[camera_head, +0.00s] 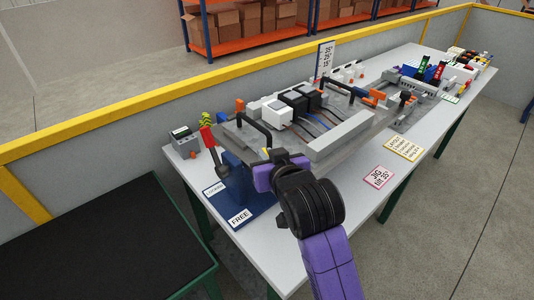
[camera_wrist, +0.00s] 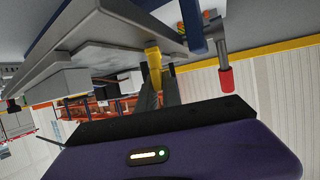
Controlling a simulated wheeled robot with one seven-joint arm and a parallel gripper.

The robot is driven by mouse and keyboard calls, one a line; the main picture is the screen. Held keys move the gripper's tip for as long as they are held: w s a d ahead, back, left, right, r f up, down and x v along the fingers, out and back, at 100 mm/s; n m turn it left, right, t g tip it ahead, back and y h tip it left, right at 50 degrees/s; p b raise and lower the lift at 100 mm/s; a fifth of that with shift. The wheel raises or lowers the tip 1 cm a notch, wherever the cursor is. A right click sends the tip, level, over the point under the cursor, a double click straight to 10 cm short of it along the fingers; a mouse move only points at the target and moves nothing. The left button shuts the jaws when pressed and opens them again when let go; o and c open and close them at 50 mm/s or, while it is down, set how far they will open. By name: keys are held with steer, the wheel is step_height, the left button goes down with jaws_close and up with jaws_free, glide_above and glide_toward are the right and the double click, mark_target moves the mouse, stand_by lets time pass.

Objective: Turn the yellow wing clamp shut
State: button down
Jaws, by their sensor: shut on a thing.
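The yellow wing clamp (camera_wrist: 153,60) shows in the wrist view under the edge of a grey plate (camera_wrist: 110,45). My gripper (camera_wrist: 158,82) is shut on the wing, with its two dark fingers on either side of it. In the head view my purple gripper (camera_head: 268,172) is at the near left edge of the tilted grey plate. Only a small yellow tip of the clamp (camera_head: 266,151) shows there; the rest is hidden by my gripper. I cannot tell how far the clamp is turned.
A red-handled lever (camera_head: 208,139) stands left of my gripper, beside a blue stand (camera_head: 236,178) marked FREE; its red grip (camera_wrist: 226,79) is close in the wrist view. A black handle (camera_head: 255,128) rises from the plate. The table's front strip (camera_head: 345,200) is partly clear.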

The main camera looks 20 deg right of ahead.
steer(key=m+h, duration=0.2)
steer(key=h, duration=0.1)
steer(key=shift+a+f+m+g+b, duration=0.1)
steer(key=shift+a+m+g+b, duration=0.1)
steer(key=shift+m+g+b, duration=0.2)
steer(key=m+g+h+b, duration=0.2)
steer(key=m+h, duration=0.1)
steer(key=h, duration=0.1)
steer(key=shift+w+m, duration=0.1)
steer(key=shift+m, duration=0.2)
steer(key=m+g+h+b, duration=0.2)
steer(key=m+g+b, duration=0.1)
steer(key=shift+d+f+h, duration=0.1)
steer(key=shift+h, duration=0.3)
steer(key=shift+m+g+h+b, duration=0.7)
steer(key=shift+m+g+b, duration=0.6)
steer(key=shift+m+g, duration=0.45)
steer(key=shift+d+m, duration=0.1)
steer(key=shift+m, duration=0.15)
steer(key=c, duration=1.5)
jaws_free()
